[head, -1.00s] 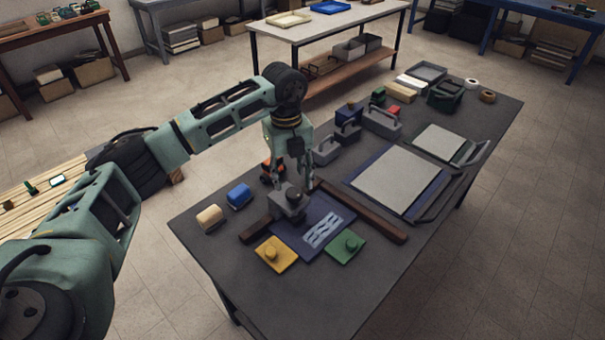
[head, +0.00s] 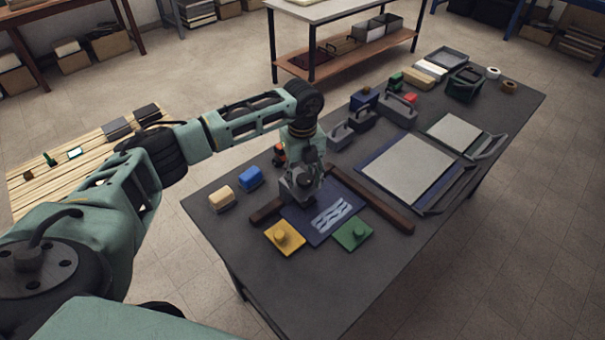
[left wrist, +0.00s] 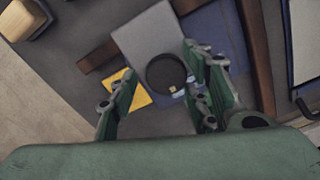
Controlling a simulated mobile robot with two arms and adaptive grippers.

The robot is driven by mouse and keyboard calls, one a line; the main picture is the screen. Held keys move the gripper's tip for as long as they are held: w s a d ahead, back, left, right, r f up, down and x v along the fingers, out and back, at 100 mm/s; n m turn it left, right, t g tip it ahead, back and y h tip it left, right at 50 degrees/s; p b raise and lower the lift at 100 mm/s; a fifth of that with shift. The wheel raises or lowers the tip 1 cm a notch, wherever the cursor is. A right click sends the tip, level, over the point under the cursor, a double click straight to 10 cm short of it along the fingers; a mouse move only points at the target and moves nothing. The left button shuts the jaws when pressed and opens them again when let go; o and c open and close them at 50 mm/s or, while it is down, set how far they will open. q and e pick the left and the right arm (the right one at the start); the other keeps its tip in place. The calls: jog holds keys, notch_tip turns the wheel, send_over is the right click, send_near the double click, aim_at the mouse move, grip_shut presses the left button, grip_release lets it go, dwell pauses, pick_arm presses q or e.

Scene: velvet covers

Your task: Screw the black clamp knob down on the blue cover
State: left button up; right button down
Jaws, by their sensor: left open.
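The blue cover (head: 311,228) is a dark blue panel with a pale wavy pattern, lying on the dark table between two brown bars. A grey clamp block (head: 291,188) stands at its far left end. The round black knob (left wrist: 166,73) shows on the grey block in the left wrist view. My left gripper (head: 306,184) points down over the clamp. In the left wrist view its open fingers (left wrist: 160,72) lie on either side of the knob; I cannot tell whether they touch it. The cover (left wrist: 215,35) shows partly behind the right finger. My right gripper is out of view.
A yellow plate (head: 285,238) and a green plate (head: 353,233), each with a knob, lie by the cover's near edge. Cream (head: 221,199) and blue (head: 250,178) blocks stand to the left. Grey handled pieces (head: 398,110) stand behind. The table's front is clear.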

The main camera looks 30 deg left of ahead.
pick_arm(q)
jog(key=shift+w, duration=0.1)
jog(key=c, duration=0.8)
jog(key=shift+c, duration=1.2)
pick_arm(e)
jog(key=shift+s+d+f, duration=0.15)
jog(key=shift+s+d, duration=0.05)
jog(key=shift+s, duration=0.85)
pick_arm(q)
jog(key=shift+f, duration=0.1)
